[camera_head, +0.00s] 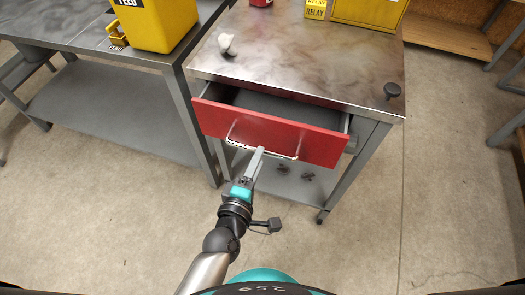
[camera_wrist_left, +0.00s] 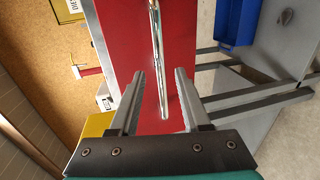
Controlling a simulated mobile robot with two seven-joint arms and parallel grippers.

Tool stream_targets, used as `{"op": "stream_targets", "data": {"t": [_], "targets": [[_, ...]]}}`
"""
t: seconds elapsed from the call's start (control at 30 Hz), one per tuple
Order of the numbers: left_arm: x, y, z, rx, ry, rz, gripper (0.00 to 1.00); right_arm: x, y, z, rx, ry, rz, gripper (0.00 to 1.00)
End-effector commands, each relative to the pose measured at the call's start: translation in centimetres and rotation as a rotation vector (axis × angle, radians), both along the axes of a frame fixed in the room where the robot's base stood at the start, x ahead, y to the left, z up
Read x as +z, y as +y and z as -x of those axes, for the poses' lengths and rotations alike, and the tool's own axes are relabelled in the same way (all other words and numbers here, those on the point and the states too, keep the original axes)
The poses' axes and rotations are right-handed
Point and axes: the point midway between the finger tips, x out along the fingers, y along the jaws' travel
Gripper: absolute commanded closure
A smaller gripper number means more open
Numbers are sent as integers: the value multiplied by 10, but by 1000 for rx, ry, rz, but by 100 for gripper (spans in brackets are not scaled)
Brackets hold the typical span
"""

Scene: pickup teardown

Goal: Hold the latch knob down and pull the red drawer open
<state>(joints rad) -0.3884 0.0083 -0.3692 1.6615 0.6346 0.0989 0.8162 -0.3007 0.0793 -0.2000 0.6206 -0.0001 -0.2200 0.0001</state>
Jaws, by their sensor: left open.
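The red drawer (camera_head: 270,133) stands partly open at the front of the metal cart, its grey inside showing. Its pale bar handle (camera_head: 285,155) runs across the front. My left gripper (camera_head: 259,152) is at the handle. In the left wrist view the open fingers (camera_wrist_left: 160,78) stand on either side of the handle bar (camera_wrist_left: 158,55), in front of the red drawer front (camera_wrist_left: 120,40). Contact with the bar cannot be told. A black knob (camera_head: 392,90), which looks like the latch knob, stands on the cart top's right front corner. No gripper is on it. My right gripper is not in view.
The metal cart top (camera_head: 310,60) carries a small whitish object (camera_head: 226,42) at left and yellow boxes (camera_head: 368,12) at the back. A grey bench with a yellow bin (camera_head: 160,22) stands to the left. The floor (camera_head: 440,180) at right is clear.

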Motion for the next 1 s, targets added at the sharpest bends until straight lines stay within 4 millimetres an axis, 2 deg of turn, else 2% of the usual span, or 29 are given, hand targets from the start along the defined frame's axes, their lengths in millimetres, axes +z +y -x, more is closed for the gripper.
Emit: {"op": "stream_targets", "data": {"t": [0.1,0.23,0.4,0.67,1.0], "targets": [[-4,-6,-19,1,-2,0,53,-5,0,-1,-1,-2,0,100],[-8,-10,-31,1,0,0,53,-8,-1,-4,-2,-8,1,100],[-9,-12,-39,0,1,-1,53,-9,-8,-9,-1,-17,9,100],[-9,-13,-39,0,1,-1,53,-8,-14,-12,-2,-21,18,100],[-9,-13,-39,0,1,-1,89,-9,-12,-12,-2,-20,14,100]]}}
